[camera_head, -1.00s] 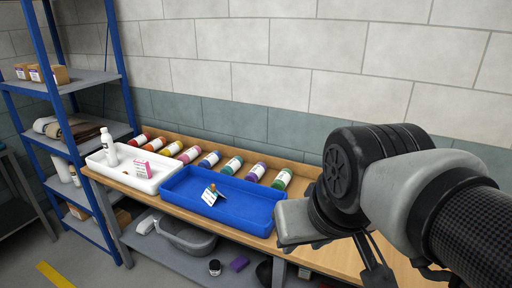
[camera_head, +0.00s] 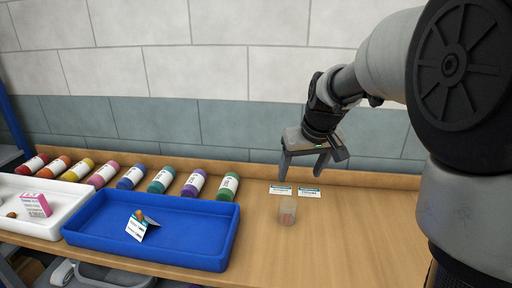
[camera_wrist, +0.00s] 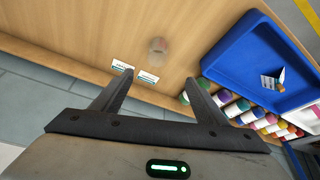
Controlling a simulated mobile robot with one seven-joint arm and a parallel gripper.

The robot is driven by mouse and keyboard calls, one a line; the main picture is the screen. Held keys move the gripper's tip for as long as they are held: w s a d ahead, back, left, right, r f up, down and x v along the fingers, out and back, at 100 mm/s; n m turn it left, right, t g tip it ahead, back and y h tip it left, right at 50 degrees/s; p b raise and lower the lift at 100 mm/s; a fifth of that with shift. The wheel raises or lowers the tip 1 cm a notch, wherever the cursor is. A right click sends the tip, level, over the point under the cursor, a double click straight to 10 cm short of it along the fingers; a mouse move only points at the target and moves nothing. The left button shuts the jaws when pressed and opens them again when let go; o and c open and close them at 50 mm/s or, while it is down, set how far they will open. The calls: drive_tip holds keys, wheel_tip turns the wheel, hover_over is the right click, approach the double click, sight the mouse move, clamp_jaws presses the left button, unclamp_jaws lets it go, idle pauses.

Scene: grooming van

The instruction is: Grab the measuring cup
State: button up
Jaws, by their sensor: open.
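The measuring cup (camera_head: 288,212) is a small clear cup with reddish marks, standing on the wooden bench in the head view. It also shows in the wrist view (camera_wrist: 157,46), beyond the fingertips and about midway between them. My gripper (camera_head: 304,177) is open and empty, above the bench and behind the cup in the head view. In the wrist view, its two fingers (camera_wrist: 160,82) are spread apart. Nothing hides the cup.
Two small labels (camera_head: 310,192) lie just behind the cup. A blue tray (camera_head: 190,252) with a folded card is to the left, with a white tray (camera_head: 62,222) beyond it. Several coloured bottles (camera_head: 160,180) lie along the wall. The bench right of the cup is clear.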

drive_tip(key=b, duration=0.1)
approach(288, 204)
drive_tip(key=a+f, duration=0.1)
drive_tip(key=f, duration=0.1)
drive_tip(key=shift+s+x, duration=0.15)
drive_tip(key=shift+x, duration=1.1)
drive_tip(key=shift+s+x, duration=0.1)
drive_tip(key=shift+x, duration=1.15)
drive_tip(key=shift+f, duration=0.1)
drive_tip(key=shift+c, duration=0.2)
drive_tip(key=c, duration=1.1)
